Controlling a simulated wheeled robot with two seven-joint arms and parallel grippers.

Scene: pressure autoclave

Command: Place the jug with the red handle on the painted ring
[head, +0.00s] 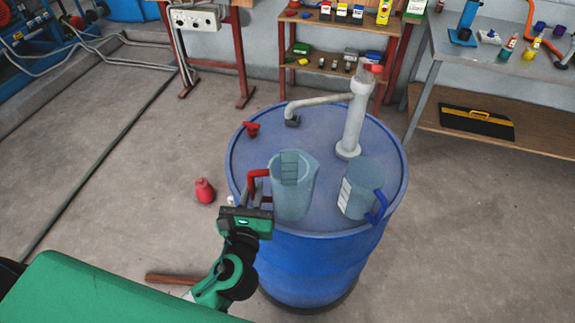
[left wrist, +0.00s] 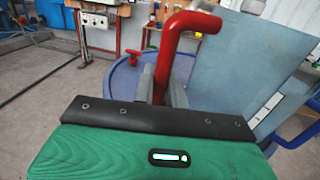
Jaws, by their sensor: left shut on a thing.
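The jug with the red handle (head: 294,187) is translucent grey-blue and looks upright over the front left of the blue barrel's lid (head: 325,205). My left gripper (head: 256,200) is shut on its red handle (head: 258,175), left of the jug body. The left wrist view shows the red handle (left wrist: 172,50) rising between the fingers, with the jug wall (left wrist: 245,65) to its right. I cannot tell whether the jug's base touches the lid. I cannot make out a painted ring in either view. My right gripper is out of view.
A second jug with a blue handle (head: 360,190) stands close to the right on the lid. A grey pump (head: 353,125) with a spout rises behind. A small red part (head: 251,129) lies at the lid's back left. A red bottle (head: 205,190) stands on the floor.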

